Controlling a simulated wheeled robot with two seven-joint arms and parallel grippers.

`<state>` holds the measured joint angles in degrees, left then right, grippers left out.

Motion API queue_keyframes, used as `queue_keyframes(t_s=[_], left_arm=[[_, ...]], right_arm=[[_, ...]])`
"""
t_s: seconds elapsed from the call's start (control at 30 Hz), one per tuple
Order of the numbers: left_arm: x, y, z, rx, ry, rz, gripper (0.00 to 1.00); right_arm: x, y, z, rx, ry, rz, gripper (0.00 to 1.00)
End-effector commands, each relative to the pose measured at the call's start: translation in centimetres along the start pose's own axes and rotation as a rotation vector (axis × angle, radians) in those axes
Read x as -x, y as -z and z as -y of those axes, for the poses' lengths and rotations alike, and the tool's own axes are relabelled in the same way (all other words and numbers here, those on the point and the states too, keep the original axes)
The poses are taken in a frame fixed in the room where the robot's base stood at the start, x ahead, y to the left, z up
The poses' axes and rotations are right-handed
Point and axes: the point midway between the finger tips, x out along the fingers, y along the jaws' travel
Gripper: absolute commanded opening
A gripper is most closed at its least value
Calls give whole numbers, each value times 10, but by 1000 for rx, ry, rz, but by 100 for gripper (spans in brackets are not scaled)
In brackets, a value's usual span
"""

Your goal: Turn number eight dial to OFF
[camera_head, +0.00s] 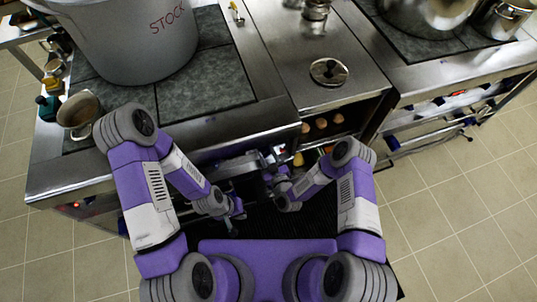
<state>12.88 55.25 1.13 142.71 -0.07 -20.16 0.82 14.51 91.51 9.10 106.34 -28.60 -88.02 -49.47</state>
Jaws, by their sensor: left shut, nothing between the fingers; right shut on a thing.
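The stove's front edge (225,146) runs across the middle of the view, with the control area below it. My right gripper (273,160) is shut on what looks like a dial at the stove front, near the stove's right end. The dial is mostly hidden by the gripper, and neither its number nor its OFF mark can be read. My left gripper (236,212) is shut and empty, lower and to the left, apart from the stove front. The other dials are too small or covered to tell apart.
A large grey stockpot (135,45) stands on the stove's dark top. A steel counter (290,50) with an open shelf of round brown items (322,123) adjoins at right. Tiled floor (450,210) is clear at right.

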Motion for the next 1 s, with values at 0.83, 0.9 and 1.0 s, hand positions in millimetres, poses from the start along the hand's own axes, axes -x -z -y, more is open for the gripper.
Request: queue_keyframes(t_s=[0.83,0.9,1.0], left_arm=[[13,-1,-5,0,0,0,0],[13,-1,-5,0,0,0,0],[13,-1,-5,0,0,0,0]], right_arm=[[0,1,2,679,-67,48,13],[0,0,2,705,-70,51,13],[0,1,2,734,-73,52,13]])
